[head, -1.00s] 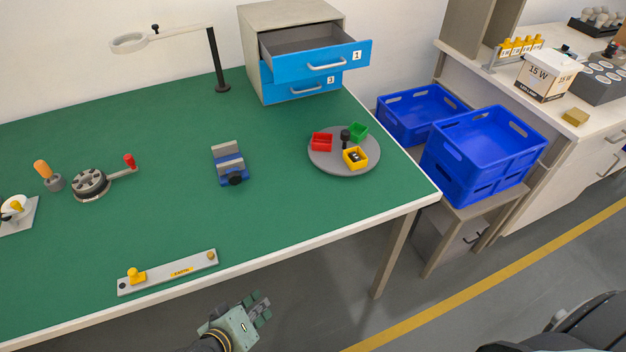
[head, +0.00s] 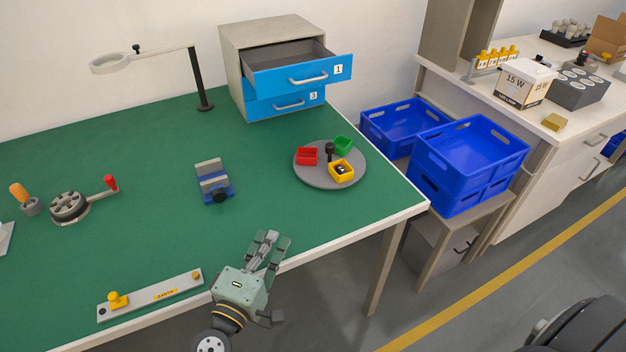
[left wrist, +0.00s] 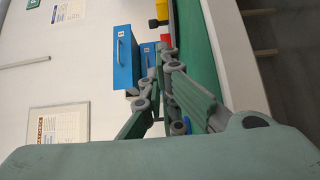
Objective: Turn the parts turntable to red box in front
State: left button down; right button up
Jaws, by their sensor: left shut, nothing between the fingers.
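The round grey parts turntable (head: 309,179) lies on the green table near its right end. It carries a red box (head: 307,156) at its left, a green box (head: 342,146) at the back right, a yellow box (head: 341,171) with small dark parts at the front, and a black upright knob (head: 329,150) between them. My left gripper (head: 268,246) is shut and empty at the table's front edge, short of the turntable. In the left wrist view the red box (left wrist: 165,38) and yellow box (left wrist: 162,10) show partly beyond the fingers. My right gripper is not seen.
A drawer cabinet (head: 236,72) with its top drawer open stands behind the turntable. A blue vise (head: 214,183) stands to its left, a bar with yellow knobs (head: 150,294) at the front edge. Blue crates (head: 468,160) stand off the table's right end. The green surface before the turntable is clear.

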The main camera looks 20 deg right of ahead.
aim_at(314, 163)
jog(key=i+l, duration=0.2)
jog(key=l, duration=0.15)
jog(key=i+l, duration=0.15)
jog(key=l, duration=0.15)
jog(key=i+l, duration=0.2)
jog(key=l, duration=0.15)
jog(key=l+u, duration=0.5)
jog(key=l, duration=0.25)
jog(key=k+l+u, duration=0.1)
jog(key=l+u, duration=0.35)
jog(key=l, duration=0.3)
